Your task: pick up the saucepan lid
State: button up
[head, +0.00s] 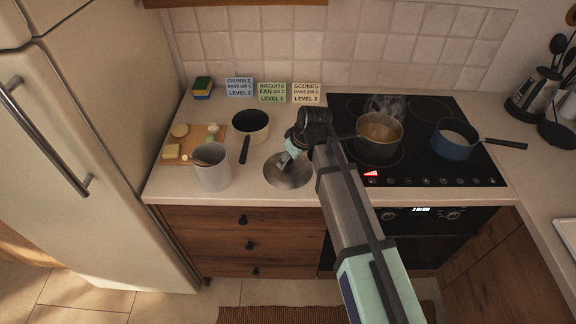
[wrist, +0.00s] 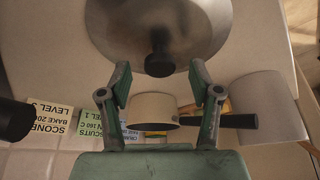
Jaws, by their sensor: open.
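The saucepan lid (head: 284,174) is a round metal disc lying on the pale counter, left of the hob. In the wrist view the lid (wrist: 188,22) fills the top middle, with its dark knob (wrist: 159,60) facing me. My gripper (head: 288,158) is over the lid in the head view and hides part of it, including the knob. In the wrist view my gripper (wrist: 162,78) is open, with a finger on each side of the knob's lower end. Nothing is held. I cannot tell whether the fingertips touch the lid.
A cream saucepan (head: 250,121) with a black handle stands behind the lid. A grey pot (head: 212,168) and a chopping board (head: 176,160) are at left. On the hob (head: 420,172) stand a steaming pot (head: 380,145) and a blue pan (head: 453,147). Recipe cards (head: 271,93) line the wall.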

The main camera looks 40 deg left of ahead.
jog(key=shift+x, duration=1.2)
grip_shut()
jog(key=shift+r, duration=0.15)
